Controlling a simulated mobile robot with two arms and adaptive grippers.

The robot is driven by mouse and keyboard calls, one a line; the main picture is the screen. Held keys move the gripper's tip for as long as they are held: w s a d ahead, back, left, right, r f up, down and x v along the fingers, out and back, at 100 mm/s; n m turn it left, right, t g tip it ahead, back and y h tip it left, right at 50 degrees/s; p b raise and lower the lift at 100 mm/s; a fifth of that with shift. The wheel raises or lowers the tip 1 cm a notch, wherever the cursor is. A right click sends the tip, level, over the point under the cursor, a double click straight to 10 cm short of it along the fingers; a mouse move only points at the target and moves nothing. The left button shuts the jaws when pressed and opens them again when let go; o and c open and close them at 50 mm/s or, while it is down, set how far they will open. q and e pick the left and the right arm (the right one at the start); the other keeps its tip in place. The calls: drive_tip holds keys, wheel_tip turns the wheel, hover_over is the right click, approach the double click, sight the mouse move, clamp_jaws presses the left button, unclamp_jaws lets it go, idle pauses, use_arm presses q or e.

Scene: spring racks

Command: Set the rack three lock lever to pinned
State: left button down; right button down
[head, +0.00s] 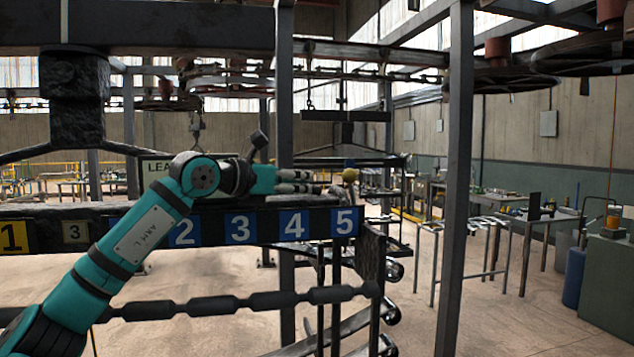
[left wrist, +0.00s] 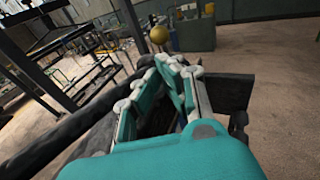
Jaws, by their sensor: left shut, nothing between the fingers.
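My left gripper (head: 325,187) reaches right along the top of the dark rack beam (head: 115,209), above plates 4 and 5. It is shut with nothing held. The yellow ball also shows in the left wrist view (left wrist: 159,34), beyond the shut fingers (left wrist: 172,68). It looks like the lock lever's knob; its stem is hard to make out. I cannot tell whether gripper and knob touch. My right gripper is not in view.
The beam carries a yellow plate 1 (head: 14,237), a small grey plate 3 (head: 75,232) and blue plates 2 to 5 (head: 240,227). A dark upright post (head: 456,180) stands to the right. Open floor and work tables (head: 490,226) lie beyond.

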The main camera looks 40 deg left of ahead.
sight(352, 175)
use_arm(q)
drive_tip(key=p+x, duration=0.4)
drive_tip(key=x, duration=0.4)
drive_tip(key=shift+w+d+r, duration=0.1)
drive_tip(key=shift+w+d, duration=0.05)
drive_tip(key=shift+w, duration=0.45)
drive_tip(key=shift+w+d+r, duration=0.2)
drive_tip(key=shift+w+d, duration=0.1)
drive_tip(key=shift+d, duration=0.05)
drive_tip(key=shift+w+d+r, duration=0.1)
drive_tip(key=shift+w+d, duration=0.1)
drive_tip(key=shift+w+d+r, duration=0.45)
drive_tip(key=shift+w+d, duration=0.35)
drive_tip(key=shift+w, duration=0.1)
drive_tip(key=shift+w+d+b, duration=0.2)
drive_tip(key=shift+w+d, duration=0.45)
drive_tip(key=shift+w, duration=0.2)
drive_tip(key=shift+w+d+b, duration=0.15)
drive_tip(key=shift+w+d, duration=0.55)
drive_tip(key=shift+w, duration=0.15)
